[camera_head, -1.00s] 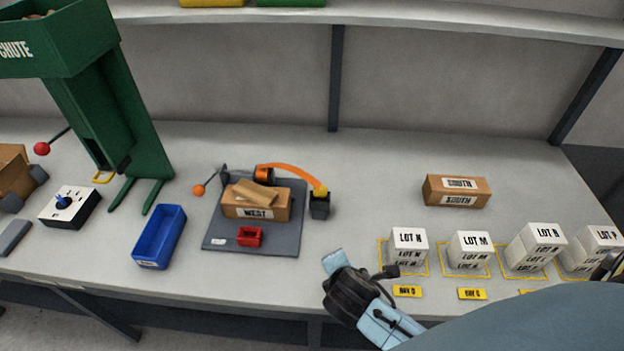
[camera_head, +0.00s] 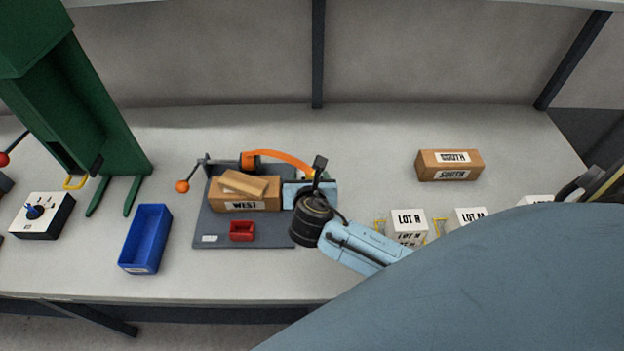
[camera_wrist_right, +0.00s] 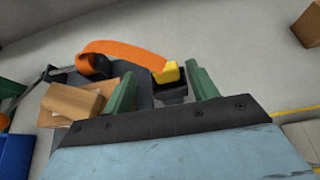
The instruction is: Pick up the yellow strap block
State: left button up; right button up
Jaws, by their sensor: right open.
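The yellow strap block (camera_wrist_right: 168,73) sits on top of a black holder (camera_wrist_right: 171,94) at the end of the orange strap (camera_wrist_right: 122,51) in the right wrist view. My right gripper (camera_wrist_right: 160,86) is open, with one green finger to the left of the block and one to its right; I cannot tell how deep they reach. In the head view my right gripper (camera_head: 308,195) hides the block and its holder, while the orange strap (camera_head: 279,157) runs up to it.
A grey plate (camera_head: 265,238) carries the WEST box (camera_head: 240,207) and a red bin (camera_head: 242,231). A blue bin (camera_head: 147,238) and a green chute stand (camera_head: 100,130) are left. The SOUTH box (camera_head: 450,166) and white LOT blocks (camera_head: 408,220) are right. Bench behind the plate is clear.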

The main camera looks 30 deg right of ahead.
aim_at(312, 174)
jog(key=x, duration=0.5)
jog(key=shift+d+f, duration=0.25)
jog(key=shift+d, duration=0.1)
jog(key=c, duration=1.1)
jog(key=shift+o, duration=0.2)
jog(key=shift+r, duration=0.1)
